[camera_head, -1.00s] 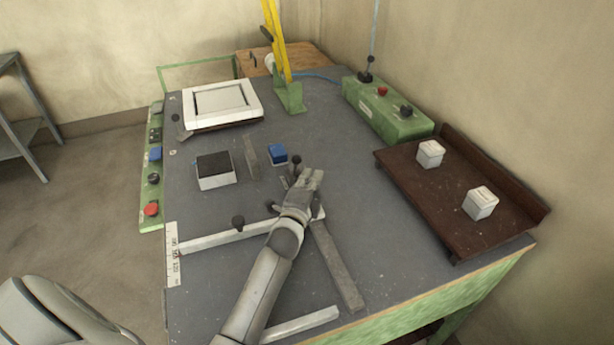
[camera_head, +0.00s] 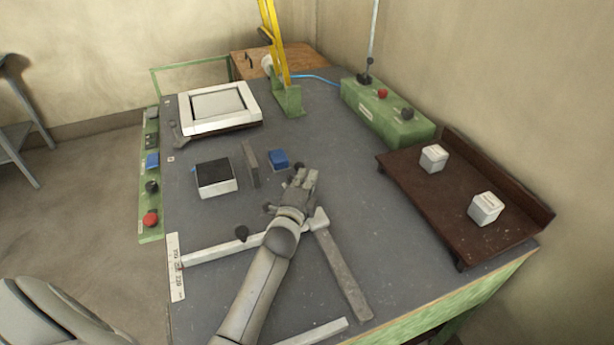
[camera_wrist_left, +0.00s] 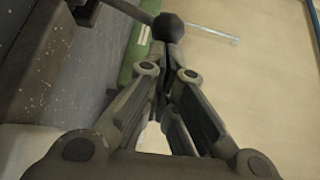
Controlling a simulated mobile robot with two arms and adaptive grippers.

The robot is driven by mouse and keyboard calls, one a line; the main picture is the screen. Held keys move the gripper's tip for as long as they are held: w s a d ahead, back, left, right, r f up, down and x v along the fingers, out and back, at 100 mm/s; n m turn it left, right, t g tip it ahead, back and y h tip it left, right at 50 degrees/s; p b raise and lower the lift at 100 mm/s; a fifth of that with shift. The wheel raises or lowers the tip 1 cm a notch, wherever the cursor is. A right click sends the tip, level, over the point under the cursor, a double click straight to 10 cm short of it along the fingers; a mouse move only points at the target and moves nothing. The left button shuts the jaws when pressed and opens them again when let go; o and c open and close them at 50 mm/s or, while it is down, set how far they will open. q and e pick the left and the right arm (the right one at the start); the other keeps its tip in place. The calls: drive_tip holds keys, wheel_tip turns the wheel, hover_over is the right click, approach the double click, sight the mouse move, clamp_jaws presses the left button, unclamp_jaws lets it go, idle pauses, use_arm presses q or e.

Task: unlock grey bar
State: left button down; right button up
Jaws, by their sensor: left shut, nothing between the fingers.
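A long flat grey bar (camera_head: 343,275) lies on the bench to the right of my left arm. My left gripper (camera_head: 304,176) is shut and empty, low over the bench at the upper end of the grey bar. A second black knob (camera_head: 298,167) is right at its fingertips. In the left wrist view this knob (camera_wrist_left: 168,28) sits on a dark lever just ahead of the closed fingers (camera_wrist_left: 167,62); whether they touch is unclear. My arm hides part of the clamp. My right gripper is not seen.
A brown tray (camera_head: 450,205) with two white cubes is at right. A green control box (camera_head: 385,115) stands behind. Open bench surface lies between.

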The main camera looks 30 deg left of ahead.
use_arm(q)
drive_tip(key=shift+w+a+r+g+p, duration=0.2)
drive_tip(key=shift+r+g+p, duration=0.15)
drive_tip(key=shift+p, duration=0.25)
drive_tip(key=shift+w+a+r+n+p, duration=0.15)
drive_tip(key=shift+r+n+p, duration=0.15)
drive_tip(key=shift+p, duration=0.25)
drive_tip(key=shift+w+a+r+p, duration=0.3)
drive_tip(key=shift+w+a+p, duration=0.15)
drive_tip(key=shift+a, duration=0.1)
drive_tip(key=shift+w+a+r+p, duration=0.3)
drive_tip(key=shift+w+a, duration=0.15)
drive_tip(key=shift+a, duration=0.05)
drive_tip(key=shift+w+a+r, duration=0.25)
drive_tip(key=shift+w+a, duration=0.65)
drive_tip(key=shift+a, duration=0.1)
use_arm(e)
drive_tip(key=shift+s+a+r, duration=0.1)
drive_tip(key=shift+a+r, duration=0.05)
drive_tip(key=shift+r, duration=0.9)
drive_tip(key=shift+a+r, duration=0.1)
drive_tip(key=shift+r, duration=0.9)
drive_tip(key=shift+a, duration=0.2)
use_arm(q)
drive_tip(key=shift+r, duration=0.1)
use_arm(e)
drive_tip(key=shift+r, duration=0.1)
